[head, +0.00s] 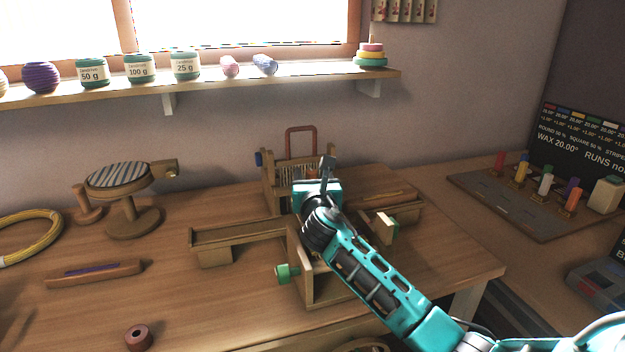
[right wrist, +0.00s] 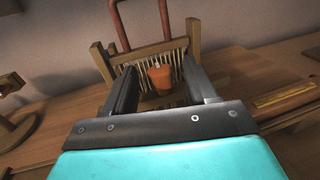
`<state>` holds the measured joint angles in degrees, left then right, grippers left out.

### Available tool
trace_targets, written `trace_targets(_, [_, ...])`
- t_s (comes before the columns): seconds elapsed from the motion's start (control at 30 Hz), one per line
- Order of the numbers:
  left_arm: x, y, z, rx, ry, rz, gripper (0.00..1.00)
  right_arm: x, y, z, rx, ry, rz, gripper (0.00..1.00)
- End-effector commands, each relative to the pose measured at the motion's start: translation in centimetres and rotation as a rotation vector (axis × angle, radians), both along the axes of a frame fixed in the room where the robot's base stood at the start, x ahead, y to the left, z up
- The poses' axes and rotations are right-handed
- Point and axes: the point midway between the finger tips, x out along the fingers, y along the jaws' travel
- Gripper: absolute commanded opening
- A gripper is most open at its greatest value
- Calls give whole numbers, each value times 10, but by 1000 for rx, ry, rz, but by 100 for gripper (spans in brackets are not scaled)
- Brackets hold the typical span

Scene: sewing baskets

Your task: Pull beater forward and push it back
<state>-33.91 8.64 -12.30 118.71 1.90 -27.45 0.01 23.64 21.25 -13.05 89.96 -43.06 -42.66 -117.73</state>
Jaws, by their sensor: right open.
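A small wooden loom stands on the table, and its beater (head: 288,173) is a wooden frame with a row of pale vertical slats. The beater also shows in the right wrist view (right wrist: 136,80), with an orange grip (right wrist: 160,78) at its middle. My right gripper (head: 326,166) reaches over the loom from the front right and partly hides it. In the right wrist view its open fingers (right wrist: 160,88) stand on either side of the orange grip in the picture; I cannot tell whether they touch it. My left gripper is not in view.
A red-brown arch (head: 301,128) rises behind the beater. The loom's front box has a green knob (head: 288,271). A wooden shuttle (head: 95,272), a round stand (head: 118,180) and a yellow hoop (head: 28,240) lie to the left.

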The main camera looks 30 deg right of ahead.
Motion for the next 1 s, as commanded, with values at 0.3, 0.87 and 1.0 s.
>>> trace_targets(0.3, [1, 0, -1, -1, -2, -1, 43, 5, -3, 0, 1, 0, 0, 57])
trace_targets(0.87, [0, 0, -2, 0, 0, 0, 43, 5, -2, 0, 1, 0, 0, 10])
trace_targets(1.0, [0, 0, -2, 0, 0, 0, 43, 5, -2, 0, 1, 0, 0, 0])
